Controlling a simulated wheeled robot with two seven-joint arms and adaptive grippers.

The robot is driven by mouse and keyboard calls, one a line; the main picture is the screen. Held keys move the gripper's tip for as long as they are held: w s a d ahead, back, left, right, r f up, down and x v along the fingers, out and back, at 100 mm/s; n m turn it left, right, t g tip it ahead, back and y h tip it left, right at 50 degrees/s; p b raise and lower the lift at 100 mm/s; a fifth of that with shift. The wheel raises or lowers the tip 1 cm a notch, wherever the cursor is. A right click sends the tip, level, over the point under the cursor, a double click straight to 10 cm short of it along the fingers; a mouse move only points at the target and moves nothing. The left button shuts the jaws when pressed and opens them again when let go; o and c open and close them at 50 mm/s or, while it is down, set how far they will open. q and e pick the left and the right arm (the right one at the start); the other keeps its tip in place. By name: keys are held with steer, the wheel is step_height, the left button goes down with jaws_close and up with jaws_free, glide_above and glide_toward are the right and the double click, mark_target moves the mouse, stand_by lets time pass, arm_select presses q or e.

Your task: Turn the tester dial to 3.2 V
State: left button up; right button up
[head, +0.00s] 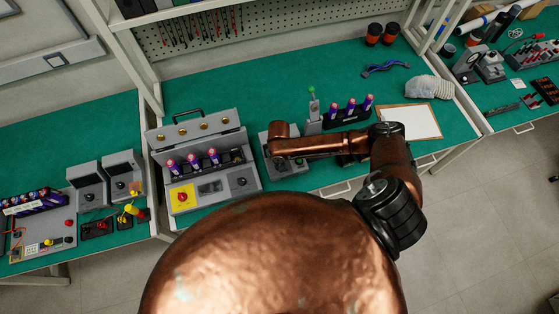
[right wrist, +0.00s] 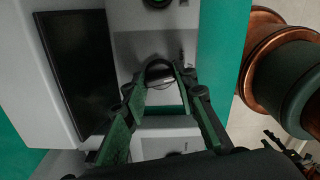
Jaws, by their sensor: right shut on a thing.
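The tester (head: 266,138) is a grey unit on the green bench, largely covered by my right arm in the head view. In the right wrist view its pale panel (right wrist: 125,45) carries a dark screen (right wrist: 78,75) on the left. The dial (right wrist: 157,67) is a dark round knob on that panel. My right gripper (right wrist: 161,80) has its two green-padded fingers closed on the dial, one on each side. The dial's marking and any reading on the screen cannot be made out. My left gripper is not in view.
A grey case (head: 205,152) with purple cells stands left of the tester. A black rack (head: 347,115) of similar cells, a clipboard (head: 418,121) and a pale glove (head: 429,88) lie to the right. The green bench behind the tester is clear.

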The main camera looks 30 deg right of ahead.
steer(key=shift+m+p, duration=1.2)
steer(key=shift+m, duration=0.1)
steer(key=o, duration=1.2)
steer(key=shift+c, duration=0.2)
step_height(320, 180, up, 12)
